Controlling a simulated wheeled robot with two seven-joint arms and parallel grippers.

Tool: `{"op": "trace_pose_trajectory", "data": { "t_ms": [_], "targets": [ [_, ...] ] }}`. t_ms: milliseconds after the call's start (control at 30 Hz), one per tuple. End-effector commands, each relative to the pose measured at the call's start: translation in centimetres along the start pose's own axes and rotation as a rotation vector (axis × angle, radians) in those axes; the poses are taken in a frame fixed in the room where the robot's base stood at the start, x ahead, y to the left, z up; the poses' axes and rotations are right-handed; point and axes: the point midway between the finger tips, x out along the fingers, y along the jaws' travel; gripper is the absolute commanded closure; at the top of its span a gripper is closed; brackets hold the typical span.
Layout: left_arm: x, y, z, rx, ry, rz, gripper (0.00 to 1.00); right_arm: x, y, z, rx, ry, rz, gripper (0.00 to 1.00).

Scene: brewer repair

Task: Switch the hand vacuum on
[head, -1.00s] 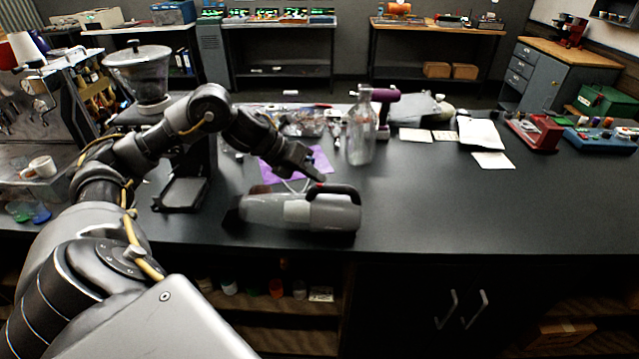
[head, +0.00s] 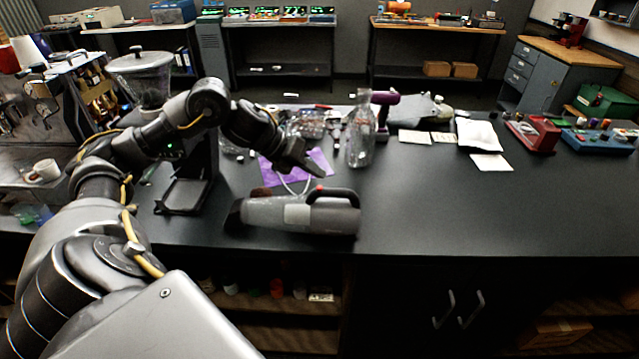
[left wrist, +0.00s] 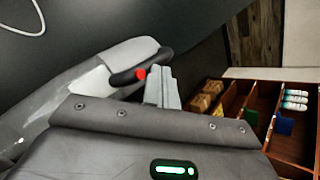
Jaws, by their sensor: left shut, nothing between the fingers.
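The hand vacuum (head: 275,213) lies on its side along the front of the black bench, grey with a dark handle at its right end. It also shows in the left wrist view (left wrist: 75,85). A small red switch (left wrist: 141,74) sits at the front of the handle. My left gripper (head: 321,173) is shut and empty, with its tips just above the switch. In the left wrist view its fingers (left wrist: 162,86) are together beside the switch. I cannot tell whether they touch it. My right gripper is not in view.
A clear bottle (head: 361,140) stands behind the vacuum, near a purple tool (head: 384,103). A purple cloth (head: 310,162) lies behind my gripper. A grinder (head: 150,85) stands at left. The bench right of the vacuum is clear. Shelves with small items lie below.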

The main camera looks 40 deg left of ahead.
Motion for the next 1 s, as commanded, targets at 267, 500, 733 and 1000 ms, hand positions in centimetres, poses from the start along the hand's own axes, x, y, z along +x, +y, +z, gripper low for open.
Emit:
{"op": "trace_pose_trajectory", "data": {
  "t_ms": [267,500,733,1000],
  "targets": [
    [-2.5,-1.8,1.8,0.001,0.0,0.0,1.0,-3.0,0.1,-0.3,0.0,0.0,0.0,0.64],
    [-3.2,-2.3,2.3,0.001,0.001,0.0,1.0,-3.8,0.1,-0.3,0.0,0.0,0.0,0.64],
    [-3.1,-2.3,2.3,0.0,0.001,0.0,1.0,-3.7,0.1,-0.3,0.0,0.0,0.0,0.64],
    [-2.8,-2.4,2.1,-0.005,-0.001,-0.004,1.0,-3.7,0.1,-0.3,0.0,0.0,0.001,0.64]
  ]
}}
